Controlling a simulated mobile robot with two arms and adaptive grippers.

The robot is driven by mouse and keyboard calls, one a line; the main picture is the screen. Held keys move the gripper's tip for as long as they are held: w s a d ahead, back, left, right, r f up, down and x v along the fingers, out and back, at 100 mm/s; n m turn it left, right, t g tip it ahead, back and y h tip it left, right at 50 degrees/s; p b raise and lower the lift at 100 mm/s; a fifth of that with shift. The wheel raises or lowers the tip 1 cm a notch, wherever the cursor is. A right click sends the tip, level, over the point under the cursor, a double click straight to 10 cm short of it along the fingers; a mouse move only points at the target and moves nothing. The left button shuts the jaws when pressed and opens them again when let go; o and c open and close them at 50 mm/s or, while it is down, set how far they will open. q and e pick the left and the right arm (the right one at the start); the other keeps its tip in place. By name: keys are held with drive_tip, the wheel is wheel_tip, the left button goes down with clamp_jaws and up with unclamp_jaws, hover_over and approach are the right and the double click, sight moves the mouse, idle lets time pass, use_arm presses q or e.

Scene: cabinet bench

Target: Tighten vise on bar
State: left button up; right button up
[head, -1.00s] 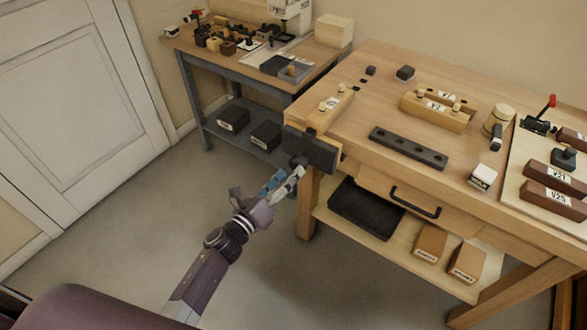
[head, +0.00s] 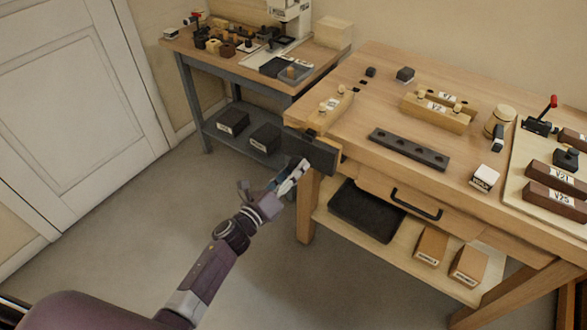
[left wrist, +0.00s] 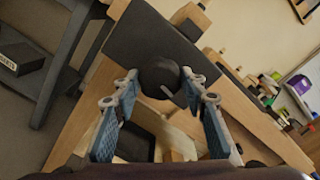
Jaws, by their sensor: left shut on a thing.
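The vise's dark, flat front jaw (head: 312,152) is at the left end of the wooden bench; it also shows in the left wrist view (left wrist: 150,42). Its round black knob (left wrist: 160,77) faces my left wrist camera. My left gripper (head: 297,166) has its fingers around this knob; in the left wrist view the fingertips (left wrist: 163,84) sit on either side of it. A pale wooden piece with pegs (head: 337,100) lies just behind the jaw. A dark bar with holes (head: 408,149) lies flat on the bench, apart from the vise. I cannot tell what is between the jaws.
The bench top (head: 375,115) also carries a wooden block with pegs (head: 437,111), a mallet (head: 498,124) and a white block (head: 484,178). A black tray (head: 367,210) is on the shelf below. A side table (head: 190,50) stands behind left. The floor in front is clear.

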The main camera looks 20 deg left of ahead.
use_arm(q)
drive_tip(key=m+b, duration=0.2)
drive_tip(key=m, duration=0.1)
use_arm(e)
drive_tip(key=shift+s+a+f, duration=0.1)
drive_tip(key=shift+a+f, duration=0.3)
drive_tip(key=shift+f, duration=0.2)
drive_tip(key=shift+s+a+f, duration=0.1)
drive_tip(key=shift+a+f, duration=0.3)
drive_tip(key=shift+f, duration=0.2)
drive_tip(key=shift+w, duration=0.1)
use_arm(q)
drive_tip(key=shift+f, duration=0.1)
use_arm(e)
drive_tip(key=shift+d, duration=0.1)
use_arm(q)
drive_tip(key=m+b, duration=0.2)
drive_tip(key=m, duration=0.1)
drive_tip(key=shift+m+b, duration=0.3)
drive_tip(key=shift+m, duration=0.1)
use_arm(e)
drive_tip(key=shift+w+d+f, duration=0.1)
drive_tip(key=shift+d+f, duration=0.1)
drive_tip(key=shift+f, duration=0.35)
drive_tip(key=shift+d+f, duration=0.2)
drive_tip(key=shift+f, duration=0.35)
